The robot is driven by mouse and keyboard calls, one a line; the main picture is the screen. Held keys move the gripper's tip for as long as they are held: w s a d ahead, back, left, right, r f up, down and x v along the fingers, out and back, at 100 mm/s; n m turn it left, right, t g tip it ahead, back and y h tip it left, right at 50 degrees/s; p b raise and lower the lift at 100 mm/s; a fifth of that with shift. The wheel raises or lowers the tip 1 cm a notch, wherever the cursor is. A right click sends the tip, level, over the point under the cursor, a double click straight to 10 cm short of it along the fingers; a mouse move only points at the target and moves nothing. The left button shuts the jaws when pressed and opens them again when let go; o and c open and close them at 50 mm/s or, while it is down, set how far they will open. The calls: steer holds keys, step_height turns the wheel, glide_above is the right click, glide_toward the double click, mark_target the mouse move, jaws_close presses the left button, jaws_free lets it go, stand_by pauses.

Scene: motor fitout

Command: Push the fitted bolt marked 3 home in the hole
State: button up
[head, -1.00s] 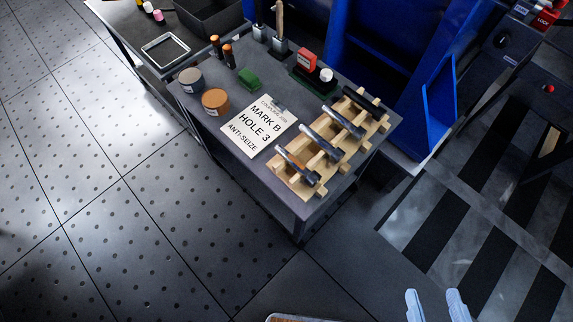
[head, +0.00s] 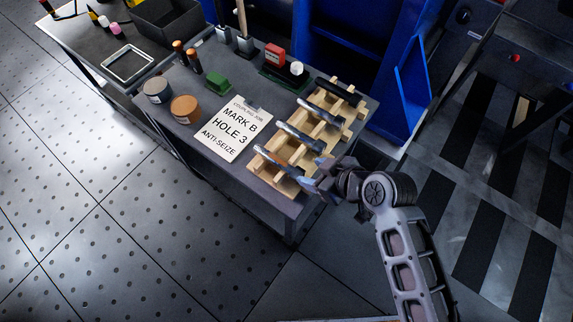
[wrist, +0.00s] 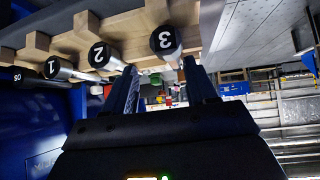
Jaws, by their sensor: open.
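The bolt marked 3 (wrist: 165,42) shows its dark round end with a white 3 in the wrist view. In the head view the nearest bolt in the rack (head: 275,158), with an orange-brown patch along it, appears to be this one; its number is not readable there. It lies across the notched wooden rack. My gripper (head: 312,182) is at its near end. In the wrist view my gripper (wrist: 160,72) is open, its two fingers reaching towards the bolt, with nothing held. Contact cannot be told. No motor hole for the bolt is identifiable.
Bolts marked 2 (wrist: 98,54) and 1 (wrist: 52,67) and another lie alongside in the rack (head: 330,133). A card reading MARK B, HOLE 3, ANTI-SEIZE (head: 233,128) lies on the grey bench with tins (head: 185,109) and a green block (head: 216,86). Blue panels stand behind.

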mark_target(279, 160)
steer(key=shift+w+a+r+n+g+y, duration=0.15)
steer(key=shift+w+a+n, duration=0.1)
steer(key=shift+w+a, duration=0.35)
steer(key=shift+w+a+r+n+g+y, duration=0.15)
steer(key=shift+w+a+n, duration=0.1)
steer(key=shift+w+a, duration=0.3)
steer(key=shift+w+a+f, duration=0.15)
steer(key=shift+w+a, duration=0.1)
steer(key=shift+a, duration=0.4)
steer(key=shift+s+a+x, duration=0.1)
steer(key=shift+a+x, duration=0.05)
steer(key=shift+x, duration=1.6)
steer(key=shift+s+a+x, duration=0.1)
steer(key=shift+a+x, duration=0.05)
steer(key=shift+x, duration=1.6)
jaws_close()
